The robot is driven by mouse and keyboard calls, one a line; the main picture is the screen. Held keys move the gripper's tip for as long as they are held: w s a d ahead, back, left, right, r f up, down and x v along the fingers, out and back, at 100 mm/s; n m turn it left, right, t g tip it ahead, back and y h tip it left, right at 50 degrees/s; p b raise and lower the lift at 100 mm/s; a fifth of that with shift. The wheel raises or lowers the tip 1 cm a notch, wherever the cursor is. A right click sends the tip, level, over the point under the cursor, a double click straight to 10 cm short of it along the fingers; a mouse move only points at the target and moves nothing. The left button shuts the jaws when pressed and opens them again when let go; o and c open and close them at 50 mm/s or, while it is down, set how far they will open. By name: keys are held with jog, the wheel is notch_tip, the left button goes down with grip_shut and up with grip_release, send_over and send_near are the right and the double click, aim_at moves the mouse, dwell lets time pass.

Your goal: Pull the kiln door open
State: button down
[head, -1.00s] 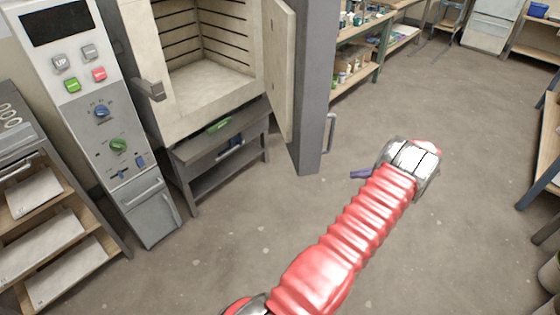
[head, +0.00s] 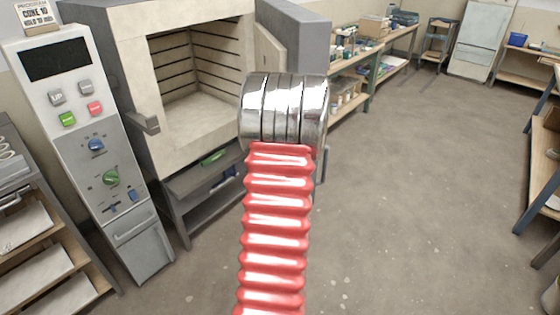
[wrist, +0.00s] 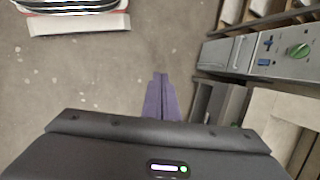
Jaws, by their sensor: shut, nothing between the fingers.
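The kiln (head: 200,85) stands left of centre in the head view, its pale, ridged chamber exposed. Its door stands swung wide open on the right side, with a grey outer shell (head: 300,38) and a pale inner lining (head: 271,46). My arm covers the lower part of the door and most of its handle. A latch bracket (head: 146,123) sits on the kiln's left front edge. My gripper (wrist: 161,76) shows in the wrist view as purple fingers, shut and empty over bare floor, apart from the kiln at the lower right. In the head view my arm hides it.
The control panel (head: 85,110) stands left of the kiln, beside a rack with pale slabs (head: 38,280). Shelves with jars (head: 345,95) stand behind the door. A workbench (head: 535,180) is at the right edge. The floor (head: 420,190) between is clear.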

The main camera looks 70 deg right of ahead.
jog(key=w+a+r+n+g+h, duration=0.1)
jog(key=w+a+r+n, duration=0.2)
jog(key=a, duration=0.3)
jog(key=w+a+r+n+g, duration=0.1)
jog(key=w+a+r+n, duration=0.1)
jog(key=w+a+r, duration=0.3)
jog(key=a+r+n+t, duration=0.1)
jog(key=a+r+n, duration=0.2)
jog(key=a, duration=1)
jog(key=a+r+n+t+h, duration=0.1)
jog(key=a+r+n, duration=0.2)
jog(key=a+n, duration=0.4)
jog(key=a+r+n+t, duration=0.1)
jog(key=a+r+n, duration=0.3)
jog(key=a, duration=1.4)
jog(key=shift+s+a+n+t+h, duration=0.3)
jog(key=shift+s+n, duration=0.05)
jog(key=shift+n, duration=0.35)
jog(key=shift+r, duration=0.1)
